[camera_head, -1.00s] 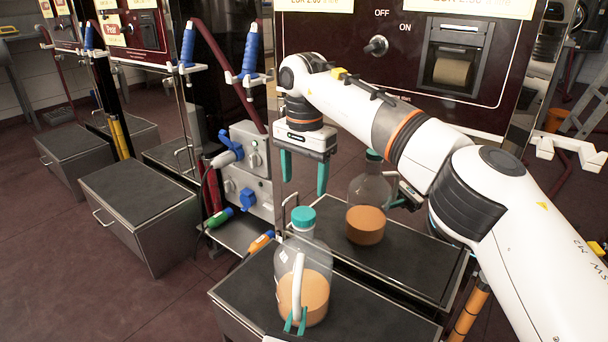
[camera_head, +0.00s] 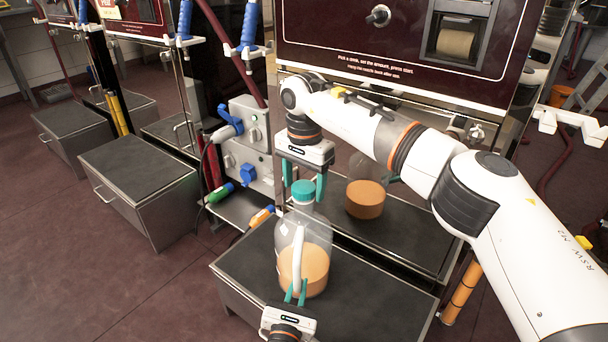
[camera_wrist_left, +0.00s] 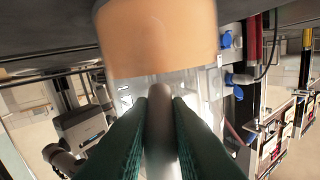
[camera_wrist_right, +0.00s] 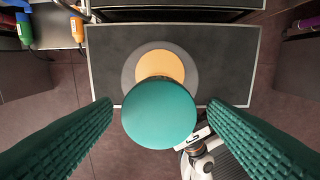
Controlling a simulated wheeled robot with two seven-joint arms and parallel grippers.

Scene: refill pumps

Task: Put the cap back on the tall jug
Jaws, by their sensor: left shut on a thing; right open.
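The tall jug (camera_head: 316,235) is clear, with orange-brown liquid in its lower part and a pale handle (camera_head: 297,260). It stands upright on a dark-topped box. The teal cap (camera_head: 303,189) sits at the top of the jug's neck; I cannot tell whether it is screwed tight. My left gripper (camera_head: 296,292) is shut on the jug's handle, which also shows between its fingers in the left wrist view (camera_wrist_left: 160,125). My right gripper (camera_head: 305,188) is open and points down over the cap. In the right wrist view the cap (camera_wrist_right: 159,113) lies between its spread fingers, touching neither.
The jug stands on the box top (camera_head: 370,295), clear to its right. Behind it, a glossy dark panel appears to reflect the jug (camera_head: 366,199). Another box (camera_head: 138,172) is further left.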

